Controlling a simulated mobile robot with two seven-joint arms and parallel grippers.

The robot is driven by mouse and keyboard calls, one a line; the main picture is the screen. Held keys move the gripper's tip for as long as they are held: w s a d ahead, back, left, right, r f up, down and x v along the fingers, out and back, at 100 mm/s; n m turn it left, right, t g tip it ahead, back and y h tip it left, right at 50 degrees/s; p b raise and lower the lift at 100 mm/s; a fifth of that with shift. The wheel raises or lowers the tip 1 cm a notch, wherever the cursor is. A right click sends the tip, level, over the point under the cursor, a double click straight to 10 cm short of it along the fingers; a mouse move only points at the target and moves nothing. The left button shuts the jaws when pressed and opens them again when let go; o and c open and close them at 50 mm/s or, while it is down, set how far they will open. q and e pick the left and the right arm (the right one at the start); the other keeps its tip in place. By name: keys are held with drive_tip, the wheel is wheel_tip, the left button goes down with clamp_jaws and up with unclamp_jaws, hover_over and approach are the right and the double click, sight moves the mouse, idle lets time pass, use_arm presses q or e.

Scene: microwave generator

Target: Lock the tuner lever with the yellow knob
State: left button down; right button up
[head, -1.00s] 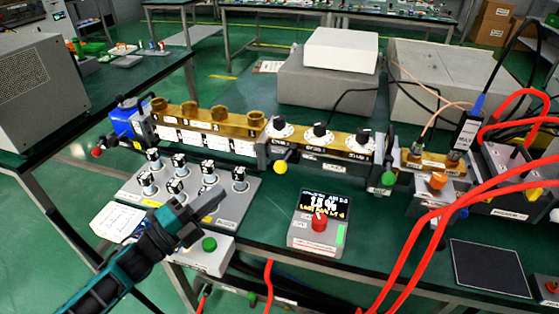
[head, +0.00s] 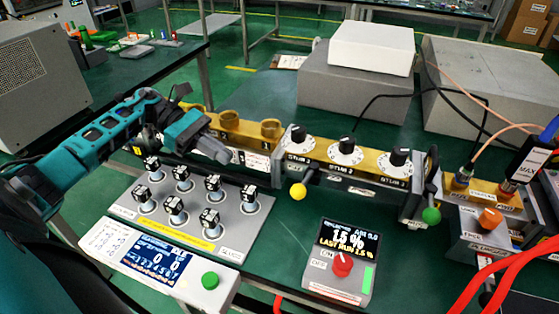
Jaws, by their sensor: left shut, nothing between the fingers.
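The yellow knob (head: 298,191) is a small ball on the lever at the left end of the brass tuner (head: 345,168), which carries three black-and-white dials. The knob hangs in front of the tuner. My left gripper (head: 221,155) is shut and empty. It is in front of the brass section left of the tuner, to the left of the yellow knob and apart from it, and hides part of that brass section. My right gripper is not in view.
A lever with a green knob (head: 431,215) is at the tuner's right end. Below my left gripper stands a plate (head: 237,222) with several black-and-white knobs. A meter box (head: 340,286) with a red knob stands in front. Red cables (head: 500,272) run at the lower right.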

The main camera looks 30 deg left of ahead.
use_arm(q)
drive_tip(key=p, duration=0.4)
approach(306, 181)
drive_tip(key=s+d+f, duration=0.2)
drive_tip(key=d+f, duration=0.2)
drive_tip(key=shift+d+r, duration=0.1)
drive_tip(key=shift+d, duration=0.05)
drive_tip(key=shift+s+d+b, duration=0.1)
drive_tip(key=shift+b, duration=0.2)
